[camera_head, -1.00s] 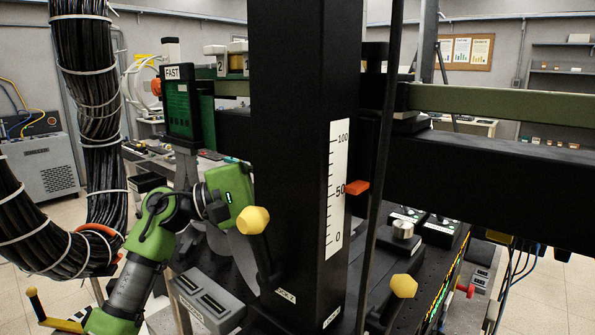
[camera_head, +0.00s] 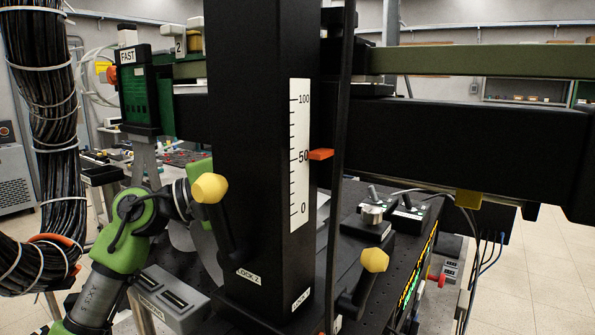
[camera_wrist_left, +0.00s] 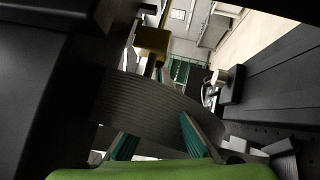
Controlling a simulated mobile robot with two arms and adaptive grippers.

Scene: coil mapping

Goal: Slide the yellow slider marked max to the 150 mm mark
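A small yellow block (camera_head: 467,199) sits at the lower edge of the long black beam, right of the column; I cannot read a max marking on it. No 150 mm mark is visible. My left arm reaches in from the left, and its gripper is mostly hidden behind the black column in the head view. In the left wrist view the two teal fingers of my left gripper (camera_wrist_left: 160,141) are apart, with a curved, ribbed grey piece (camera_wrist_left: 150,105) beyond and between them. A yellow block (camera_wrist_left: 152,40) lies farther off; I cannot tell which part it is. My right gripper is not in view.
The black column (camera_head: 262,120) carries a white scale (camera_head: 299,150) marked 0, 50 and 100, with an orange pointer (camera_head: 320,154) near 50. Two yellow-knobbed lock levers (camera_head: 210,188) (camera_head: 374,260) stick out near its base. A thick cable bundle (camera_head: 45,110) hangs at the left.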

